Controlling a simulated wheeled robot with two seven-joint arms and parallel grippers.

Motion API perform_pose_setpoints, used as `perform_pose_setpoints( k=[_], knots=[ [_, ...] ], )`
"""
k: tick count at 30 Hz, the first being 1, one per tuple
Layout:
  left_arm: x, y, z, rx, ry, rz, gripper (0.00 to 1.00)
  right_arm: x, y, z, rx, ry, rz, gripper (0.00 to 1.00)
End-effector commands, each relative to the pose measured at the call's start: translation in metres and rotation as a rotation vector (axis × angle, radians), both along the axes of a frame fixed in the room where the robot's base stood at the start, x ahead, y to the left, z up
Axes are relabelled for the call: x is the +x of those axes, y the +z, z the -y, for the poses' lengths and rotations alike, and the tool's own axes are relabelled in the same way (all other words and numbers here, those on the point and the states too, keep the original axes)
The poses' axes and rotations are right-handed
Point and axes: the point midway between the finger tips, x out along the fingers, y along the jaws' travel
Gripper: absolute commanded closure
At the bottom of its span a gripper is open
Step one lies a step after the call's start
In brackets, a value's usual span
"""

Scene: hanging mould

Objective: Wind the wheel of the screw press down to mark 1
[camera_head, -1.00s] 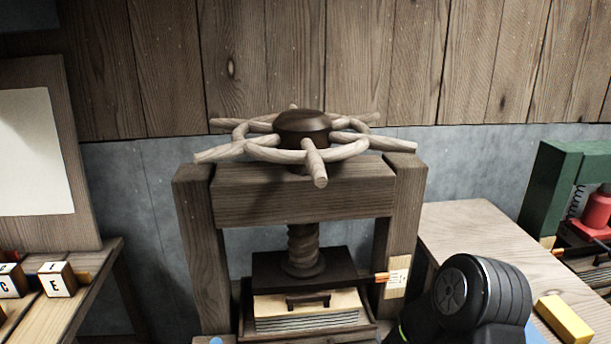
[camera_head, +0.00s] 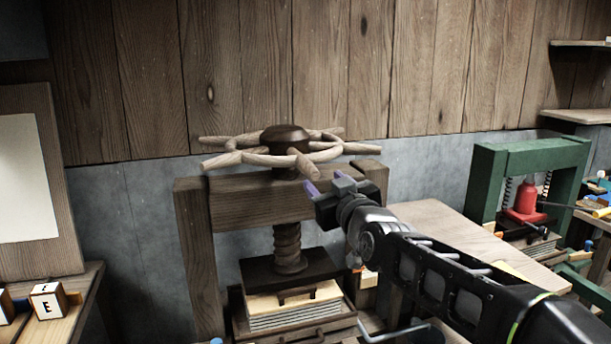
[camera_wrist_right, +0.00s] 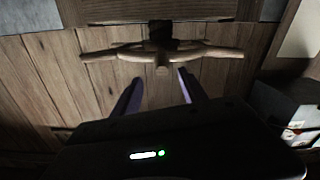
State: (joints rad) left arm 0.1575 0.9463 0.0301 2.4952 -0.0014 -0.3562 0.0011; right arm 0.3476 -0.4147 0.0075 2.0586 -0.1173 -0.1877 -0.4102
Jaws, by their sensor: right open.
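The screw press stands in the middle of the head view, with a pale wooden spoked wheel (camera_head: 262,157) around a dark hub (camera_head: 285,137) on top. Its wooden screw (camera_head: 287,246) runs down to a dark pressing plate (camera_head: 265,270). My right gripper (camera_head: 325,188) is open and empty, close to the front right of the wheel and just in front of the crossbeam (camera_head: 245,203). In the right wrist view the wheel (camera_wrist_right: 215,52) lies beyond the two parted fingers, with one spoke pointing between them. My right arm hides the mark scale on the right post. My left gripper is out of view.
A stack of boards (camera_head: 290,305) lies under the plate. A green press with a red part (camera_head: 527,198) stands at the right, beyond a pale wooden table (camera_head: 435,220). Letter blocks (camera_head: 48,301) sit on a bench at the left.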

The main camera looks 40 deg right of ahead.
Motion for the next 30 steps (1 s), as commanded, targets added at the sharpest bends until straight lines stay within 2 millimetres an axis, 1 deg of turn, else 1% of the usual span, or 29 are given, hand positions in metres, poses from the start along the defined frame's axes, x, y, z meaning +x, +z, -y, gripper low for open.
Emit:
perform_pose_setpoints(
  k=[8, 11, 22, 26, 30],
  knots=[
    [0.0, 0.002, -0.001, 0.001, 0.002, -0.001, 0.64, 0.004, 0.001, 0.001, 0.002, 0.001, 0.0, 0.5],
    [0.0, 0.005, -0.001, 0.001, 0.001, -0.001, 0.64, 0.013, 0.001, 0.003, 0.003, 0.003, 0.0, 0.5],
    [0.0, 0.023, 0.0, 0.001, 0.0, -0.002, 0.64, 0.064, 0.002, 0.021, 0.003, 0.003, 0.0, 0.5],
    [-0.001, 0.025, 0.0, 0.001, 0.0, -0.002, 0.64, 0.073, 0.0, 0.024, 0.003, 0.003, 0.0, 0.5],
    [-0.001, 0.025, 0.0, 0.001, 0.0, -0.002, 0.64, 0.074, 0.0, 0.025, 0.003, 0.002, 0.002, 0.5]
  ],
)
